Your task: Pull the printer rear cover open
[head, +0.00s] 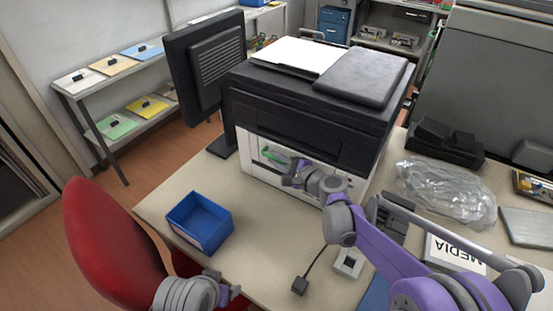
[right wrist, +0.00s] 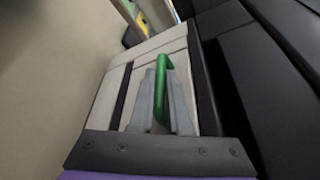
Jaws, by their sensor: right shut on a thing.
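The printer (head: 300,118) stands on the table, with a black upper body and a pale lower panel. The rear cover (head: 250,168) is that pale panel, and it looks flush with the printer body. It also shows in the right wrist view (right wrist: 118,85). A green handle (head: 273,154) sits on the cover and shows in the right wrist view (right wrist: 163,75). My right gripper (head: 284,168) is shut on the handle, its grey fingers on either side of the green bar (right wrist: 158,100). My left gripper (head: 231,291) is low at the bottom, away from the printer; its jaws are unclear.
A blue bin (head: 199,222) stands on the table's left front. A monitor (head: 207,70) is behind it. A small black plug-like object (head: 300,285) with a cable lies in front. A clear plastic bag (head: 445,190) lies right of the printer. A red chair (head: 105,240) is at left.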

